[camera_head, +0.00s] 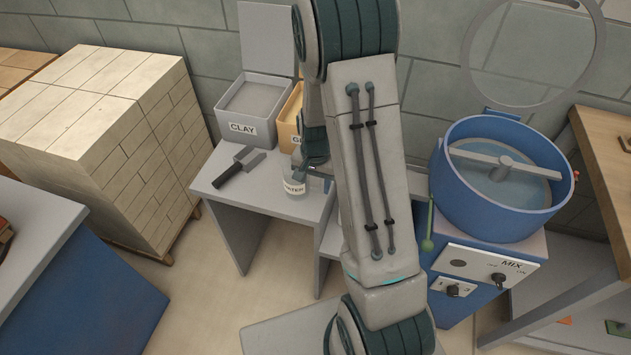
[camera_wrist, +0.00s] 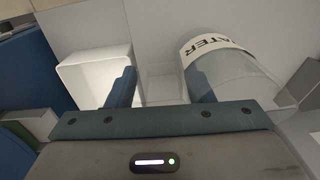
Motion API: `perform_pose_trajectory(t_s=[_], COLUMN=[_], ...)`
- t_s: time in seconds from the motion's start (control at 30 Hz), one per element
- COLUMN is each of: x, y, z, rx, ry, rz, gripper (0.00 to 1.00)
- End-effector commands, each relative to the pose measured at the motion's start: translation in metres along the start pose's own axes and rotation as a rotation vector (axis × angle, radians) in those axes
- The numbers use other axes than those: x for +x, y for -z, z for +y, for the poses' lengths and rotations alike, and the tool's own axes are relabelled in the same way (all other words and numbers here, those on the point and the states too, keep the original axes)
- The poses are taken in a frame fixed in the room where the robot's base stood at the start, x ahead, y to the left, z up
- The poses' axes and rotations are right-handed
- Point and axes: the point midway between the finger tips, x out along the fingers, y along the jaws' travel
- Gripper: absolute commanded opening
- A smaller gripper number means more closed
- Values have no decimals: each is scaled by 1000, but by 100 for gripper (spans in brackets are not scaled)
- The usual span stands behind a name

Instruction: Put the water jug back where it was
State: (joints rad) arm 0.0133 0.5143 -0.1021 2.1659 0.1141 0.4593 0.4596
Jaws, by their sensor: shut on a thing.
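The water jug (camera_head: 294,186) is a clear vessel with a white label reading WATER. It appears upright at the front right of the grey table (camera_head: 262,197); whether its base touches the tabletop I cannot tell. In the wrist view the jug (camera_wrist: 232,80) is at the right, with its label turned toward the upper edge. My gripper (camera_head: 318,168) is beside the jug, on its right in the head view. In the wrist view my gripper's fingers (camera_wrist: 160,88) are shut on the jug's clear handle. My arm hides part of the table's right side.
Behind the jug stand a CLAY box (camera_head: 246,129) with a raised lid and a partly hidden yellow box (camera_head: 288,128). A trowel (camera_head: 240,166) lies left of the jug. A blue mixer (camera_head: 497,205) stands right, stacked bricks (camera_head: 100,130) left. Open tabletop lies between trowel and jug.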

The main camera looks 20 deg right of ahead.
Motion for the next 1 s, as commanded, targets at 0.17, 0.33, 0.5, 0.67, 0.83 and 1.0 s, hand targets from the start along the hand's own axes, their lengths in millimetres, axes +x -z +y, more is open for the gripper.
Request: perform_pose_trajectory(t_s=[0.17,0.33,0.5,0.67,0.83,1.0], x=[0,5,3,3,-4,-30], y=[0,0,0,0,0,1], z=[0,0,0,0,0,0], rx=[0,0,0,0,0,0], ry=[0,0,0,0,0,2], rz=[0,0,0,0,1,4], gripper=[5,5,69,69,69,69])
